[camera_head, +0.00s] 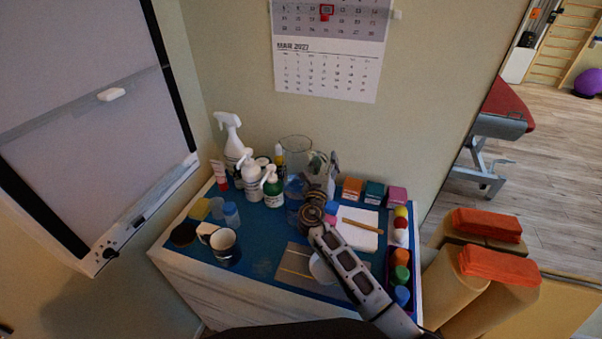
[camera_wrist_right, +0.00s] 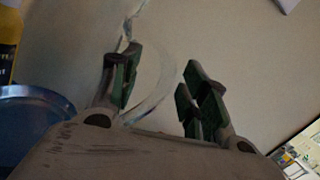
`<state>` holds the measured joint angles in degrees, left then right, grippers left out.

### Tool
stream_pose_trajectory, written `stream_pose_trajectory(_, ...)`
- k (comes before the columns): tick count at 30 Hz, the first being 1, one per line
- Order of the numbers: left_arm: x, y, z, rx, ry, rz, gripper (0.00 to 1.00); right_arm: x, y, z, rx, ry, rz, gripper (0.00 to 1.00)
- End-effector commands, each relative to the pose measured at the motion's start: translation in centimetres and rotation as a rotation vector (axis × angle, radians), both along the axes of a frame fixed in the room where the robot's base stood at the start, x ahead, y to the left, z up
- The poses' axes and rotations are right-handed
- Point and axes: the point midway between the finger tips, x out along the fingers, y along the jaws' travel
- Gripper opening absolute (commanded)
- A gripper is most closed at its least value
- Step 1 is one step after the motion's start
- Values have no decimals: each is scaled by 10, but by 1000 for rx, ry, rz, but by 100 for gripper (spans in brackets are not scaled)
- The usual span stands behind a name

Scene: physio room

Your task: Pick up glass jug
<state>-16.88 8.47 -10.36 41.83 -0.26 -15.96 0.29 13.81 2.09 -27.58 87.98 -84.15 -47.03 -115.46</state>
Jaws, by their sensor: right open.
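The clear glass jug (camera_head: 296,146) stands at the back of the blue-topped cabinet, against the wall side. My right gripper (camera_head: 318,168) is at the jug's right side and hides part of it. In the right wrist view my right gripper (camera_wrist_right: 160,85) is open. The jug's curved clear handle (camera_wrist_right: 166,84) shows between its two fingers, with the left finger close to or touching the glass. I cannot tell contact for sure. My left gripper is not in view.
Spray and pump bottles (camera_head: 231,145) crowd the jug's left. A notepad with a pencil (camera_head: 355,228) and small boxes (camera_head: 374,191) lie to the right. A dark mug (camera_head: 224,246) stands front left. The wall (camera_head: 230,60) is close behind.

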Motion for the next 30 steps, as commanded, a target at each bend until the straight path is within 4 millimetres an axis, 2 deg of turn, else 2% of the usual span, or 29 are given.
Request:
stream_pose_trajectory(3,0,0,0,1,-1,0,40,0,0,0,0,0,0,42)
stream_pose_trajectory(13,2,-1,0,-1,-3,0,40,0,0,0,0,0,0,0)
stream_pose_trajectory(30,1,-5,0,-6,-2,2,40,1,-1,2,-2,-3,-2,0)
